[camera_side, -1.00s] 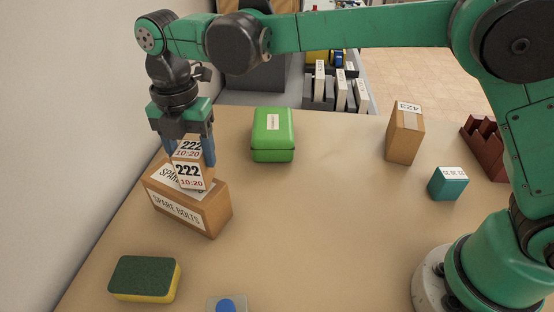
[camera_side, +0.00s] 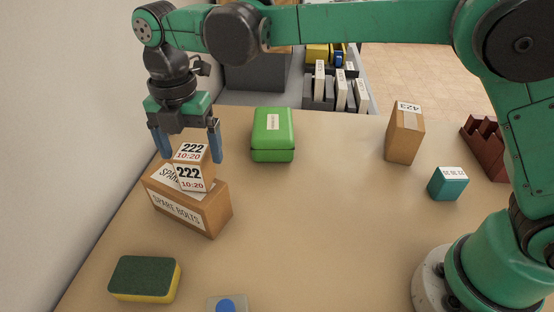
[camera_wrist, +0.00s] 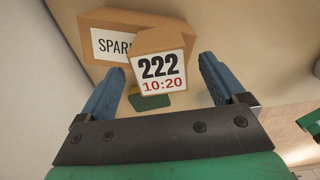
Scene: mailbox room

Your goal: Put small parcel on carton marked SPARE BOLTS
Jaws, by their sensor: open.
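The small parcel (camera_side: 193,168), a brown box with white labels reading 222 and 10:20, rests on top of the carton marked SPARE BOLTS (camera_side: 210,210). The carton stands on the table at the left. My gripper (camera_side: 189,158) is open above the carton, its blue fingers apart on either side of the parcel and raised near its top. In the wrist view the parcel (camera_wrist: 158,64) sits between the open fingers with clear gaps, and the carton (camera_wrist: 103,42) shows behind it, its label partly hidden.
A green and yellow sponge (camera_side: 144,279) lies near the front left. A green box (camera_side: 272,135) stands behind, right of the carton. A parcel marked 423 (camera_side: 405,135), a teal box (camera_side: 448,184) and a dark red rack (camera_side: 487,148) stand at the right. The middle of the table is clear.

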